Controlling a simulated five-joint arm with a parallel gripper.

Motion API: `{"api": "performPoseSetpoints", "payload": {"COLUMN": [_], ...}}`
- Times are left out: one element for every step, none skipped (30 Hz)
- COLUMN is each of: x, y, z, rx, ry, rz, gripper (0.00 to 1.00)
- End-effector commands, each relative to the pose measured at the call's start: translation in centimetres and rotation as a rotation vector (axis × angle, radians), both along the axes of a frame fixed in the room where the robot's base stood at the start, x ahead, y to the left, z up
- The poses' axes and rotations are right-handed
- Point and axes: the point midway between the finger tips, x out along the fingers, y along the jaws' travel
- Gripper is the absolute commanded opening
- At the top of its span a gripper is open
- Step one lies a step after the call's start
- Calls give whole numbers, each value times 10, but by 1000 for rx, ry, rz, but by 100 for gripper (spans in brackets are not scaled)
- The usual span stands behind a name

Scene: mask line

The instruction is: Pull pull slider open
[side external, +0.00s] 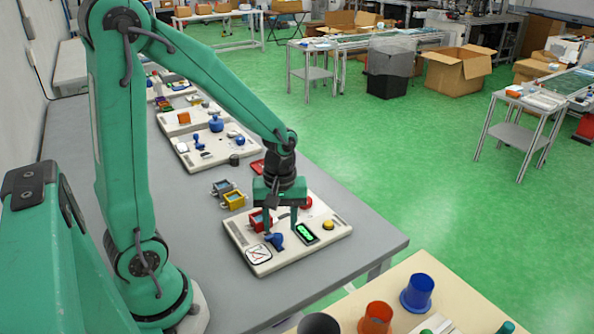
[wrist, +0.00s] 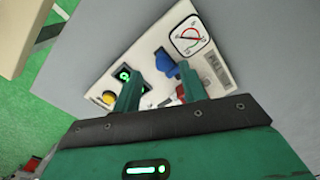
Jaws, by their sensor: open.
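A cream control board (side external: 292,262) lies on the grey workbench. My gripper (side external: 281,225) is above it, pointing down, with its fingers apart and nothing visible between them. In the wrist view my gripper (wrist: 160,72) has one finger near a green-lit display and the other near a blue part (wrist: 166,63). The blue part (side external: 275,241) also shows at the board's front in the side view. A red box-like part (side external: 259,221) stands beside the gripper and is partly hidden by it. I cannot tell for sure which part is the pull slider; the fingers cover the middle of the board.
The board also carries a gauge (side external: 258,254), a green-lit display (side external: 306,234), a yellow button (side external: 328,225) and a red button (side external: 306,202).

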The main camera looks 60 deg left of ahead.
Motion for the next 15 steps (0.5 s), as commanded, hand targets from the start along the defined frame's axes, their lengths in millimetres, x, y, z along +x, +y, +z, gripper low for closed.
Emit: {"api": "performPoseSetpoints", "payload": {"x": [1,1,1,1,1,2,1,1,2,2,1,1,1,1,1], "y": [0,0,0,0,0,0,0,0,0,0,0,0,0,0,0], "z": [7,11,15,19,22,26,28,31,33,35,36,38,38,39,39], "rx": [0,0,0,1,0,0,1,0,0,1,0,0,0,0,0], "ry": [-4,-4,-4,-5,-4,-4,-3,-2,-4,-3,-2,-1,-1,-1,-1], "rz": [-1,-1,-1,-1,-1,-1,-1,-1,-1,-1,-2,-2,-2,-2,-2], "gripper": [42,42,42,42,42,42,42,42,42,42,42,42,42,42,42]}}
